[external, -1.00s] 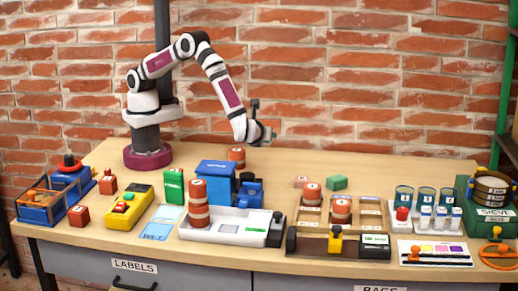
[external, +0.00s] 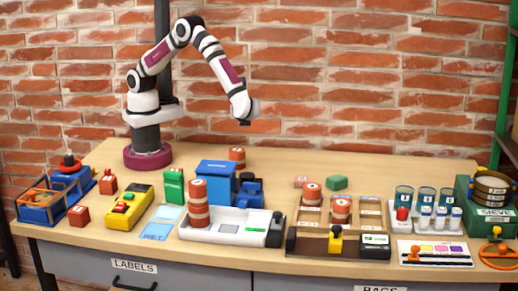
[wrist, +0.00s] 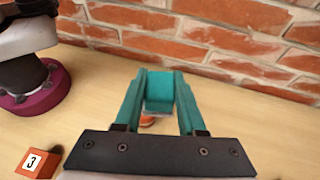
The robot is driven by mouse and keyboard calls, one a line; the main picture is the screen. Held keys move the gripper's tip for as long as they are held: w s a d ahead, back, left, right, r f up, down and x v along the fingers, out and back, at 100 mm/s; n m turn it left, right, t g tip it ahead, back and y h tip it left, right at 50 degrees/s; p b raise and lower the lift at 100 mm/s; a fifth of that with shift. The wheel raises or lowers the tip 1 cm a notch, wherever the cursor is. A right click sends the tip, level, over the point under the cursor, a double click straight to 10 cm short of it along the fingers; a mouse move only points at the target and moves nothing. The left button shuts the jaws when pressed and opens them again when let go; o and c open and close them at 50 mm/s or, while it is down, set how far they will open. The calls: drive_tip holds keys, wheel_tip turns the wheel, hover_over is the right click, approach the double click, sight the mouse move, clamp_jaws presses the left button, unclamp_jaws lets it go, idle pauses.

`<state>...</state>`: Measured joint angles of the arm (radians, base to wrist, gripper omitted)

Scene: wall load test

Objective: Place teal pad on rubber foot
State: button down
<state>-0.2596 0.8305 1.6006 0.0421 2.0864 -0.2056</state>
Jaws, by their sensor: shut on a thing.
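My gripper (wrist: 160,108) has teal fingers, and a teal block (wrist: 158,88) that looks like the teal pad sits between them. In the external view my gripper (external: 244,119) is up in the air near the back of the bench, above a red cylinder (external: 237,154). The held pad is too small to make out there. An orange-red thing with a pale edge (wrist: 147,121) shows below the pad in the wrist view. I cannot tell which thing is the rubber foot.
The back of the bench is mostly clear.

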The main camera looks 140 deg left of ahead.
drive_tip(key=s+d+f+n+h, duration=0.1)
drive_tip(key=s+d+n+h, duration=0.1)
drive_tip(key=d+n+h, duration=0.55)
drive_tip(key=s+d+f+n+h, duration=0.2)
drive_tip(key=d+n+h, duration=0.5)
drive_tip(key=d+h, duration=0.15)
drive_tip(key=w+d+r+n+t+h, duration=0.45)
drive_tip(key=w+d+n+t, duration=0.2)
drive_tip(key=n+t, duration=0.55)
drive_tip(key=n+t+y, duration=0.4)
drive_tip(key=n+t, duration=0.3)
drive_tip(key=t, duration=0.2)
hover_over(247, 176)
wheel_tip(247, 176, down, 10)
drive_tip(key=shift+s+d+r, duration=0.1)
drive_tip(key=shift+d+r, duration=0.05)
drive_tip(key=shift+r, duration=0.1)
drive_tip(key=shift+a+f, duration=0.2)
drive_tip(key=shift+f, duration=1.95)
drive_tip(key=shift+f, duration=0.1)
